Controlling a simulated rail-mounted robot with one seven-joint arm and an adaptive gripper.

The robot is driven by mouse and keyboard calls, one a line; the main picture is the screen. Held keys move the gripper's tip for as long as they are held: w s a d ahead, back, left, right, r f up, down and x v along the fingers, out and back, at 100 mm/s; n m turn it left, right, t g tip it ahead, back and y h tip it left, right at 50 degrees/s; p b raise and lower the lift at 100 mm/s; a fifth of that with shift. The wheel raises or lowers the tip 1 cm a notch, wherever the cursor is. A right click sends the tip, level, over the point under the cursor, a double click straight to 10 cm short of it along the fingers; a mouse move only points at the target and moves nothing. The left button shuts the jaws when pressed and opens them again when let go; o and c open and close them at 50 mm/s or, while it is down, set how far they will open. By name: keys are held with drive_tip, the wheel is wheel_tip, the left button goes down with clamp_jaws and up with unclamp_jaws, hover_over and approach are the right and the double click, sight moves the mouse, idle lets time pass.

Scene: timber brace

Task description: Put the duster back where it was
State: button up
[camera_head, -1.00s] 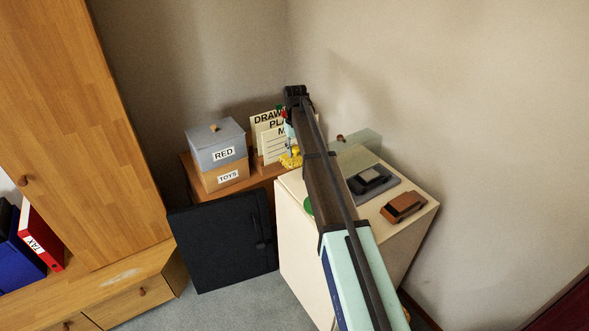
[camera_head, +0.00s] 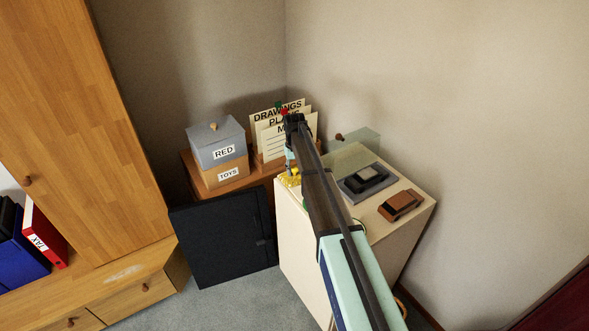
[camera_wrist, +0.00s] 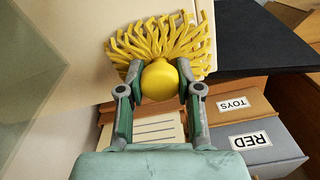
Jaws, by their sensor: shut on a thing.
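The yellow duster (camera_wrist: 160,40) has a round yellow base and many soft strands. In the wrist view my gripper (camera_wrist: 160,92) is shut on the round base, one finger on each side, with the strands pointing away from the palm. In the head view a bit of the duster (camera_head: 289,179) shows beside the near edge of the cream cabinet (camera_head: 304,240), below the end of my arm. My gripper (camera_head: 290,163) is mostly hidden there by the arm. I cannot tell whether the duster touches anything besides my fingers.
A grey box marked RED (camera_head: 216,139) sits on a TOYS box (camera_head: 222,176), left of a paper rack (camera_head: 270,155). A black panel (camera_head: 220,240) stands in front. A dark grey device (camera_head: 366,183), a brown toy car (camera_head: 401,205) and a translucent box (camera_head: 358,146) occupy the cabinet top.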

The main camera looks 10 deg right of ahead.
sight(294, 167)
drive_tip(key=shift+f, duration=0.1)
drive_tip(key=o, duration=1)
wheel_tip(294, 167, up, 12)
drive_tip(key=b, duration=0.4)
